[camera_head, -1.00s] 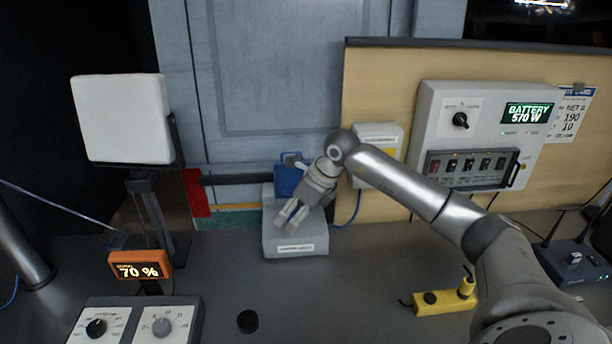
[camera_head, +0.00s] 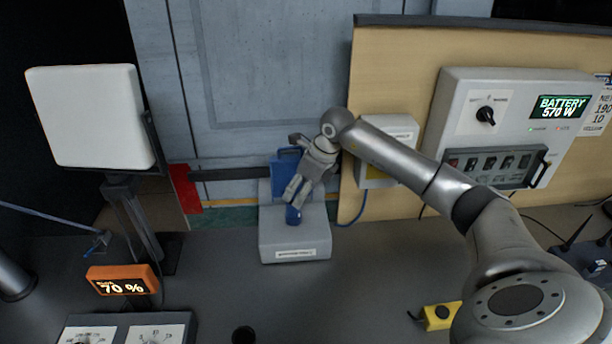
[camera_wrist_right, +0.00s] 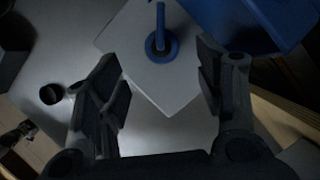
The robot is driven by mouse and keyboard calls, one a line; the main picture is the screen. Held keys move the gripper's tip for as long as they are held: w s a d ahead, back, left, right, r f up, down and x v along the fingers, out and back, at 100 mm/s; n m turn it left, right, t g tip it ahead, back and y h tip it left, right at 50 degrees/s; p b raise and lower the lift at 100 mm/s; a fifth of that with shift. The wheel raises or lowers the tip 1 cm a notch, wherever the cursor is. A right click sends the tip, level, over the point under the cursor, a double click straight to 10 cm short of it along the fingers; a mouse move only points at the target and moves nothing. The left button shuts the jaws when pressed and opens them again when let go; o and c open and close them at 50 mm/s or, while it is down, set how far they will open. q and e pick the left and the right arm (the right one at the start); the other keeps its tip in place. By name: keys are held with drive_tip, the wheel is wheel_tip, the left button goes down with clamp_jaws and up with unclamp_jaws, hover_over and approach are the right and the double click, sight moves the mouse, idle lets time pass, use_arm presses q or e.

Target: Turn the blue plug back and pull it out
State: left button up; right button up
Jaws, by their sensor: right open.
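The blue plug (camera_head: 293,214) stands on the light grey box (camera_head: 294,239) on the worktop. In the right wrist view the plug (camera_wrist_right: 162,44) shows as a blue round collar with an upright stem on the pale box top. My right gripper (camera_head: 297,196) is over the box, close to the plug. In the right wrist view its fingers (camera_wrist_right: 160,78) are spread, with the plug between and beyond the tips. No contact with the plug shows. My left gripper is not in view.
A blue case (camera_head: 284,177) stands right behind the grey box. A blue cable (camera_head: 357,212) runs right of it, below a wall box (camera_head: 388,128). A battery panel (camera_head: 510,125) is on the right. A lamp panel (camera_head: 92,116) and an orange display (camera_head: 122,280) stand left.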

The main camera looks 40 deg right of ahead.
sight(289, 206)
drive_tip(key=x, duration=0.3)
drive_tip(key=shift+a+f+p, duration=0.1)
drive_tip(key=shift+f+p, duration=0.05)
drive_tip(key=shift+p, duration=0.25)
drive_tip(key=x, duration=0.2)
drive_tip(key=shift+w+f, duration=0.3)
drive_tip(key=shift+f, duration=0.05)
drive_tip(key=shift+w+f+p, duration=0.1)
drive_tip(key=shift+f+p, duration=0.25)
drive_tip(key=shift+f, duration=0.1)
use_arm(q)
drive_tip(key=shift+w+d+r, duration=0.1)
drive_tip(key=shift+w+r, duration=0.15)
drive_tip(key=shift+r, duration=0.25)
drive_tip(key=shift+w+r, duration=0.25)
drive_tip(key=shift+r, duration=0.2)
use_arm(e)
drive_tip(key=shift+f, duration=0.1)
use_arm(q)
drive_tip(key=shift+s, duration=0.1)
use_arm(e)
drive_tip(key=shift+c, duration=0.4)
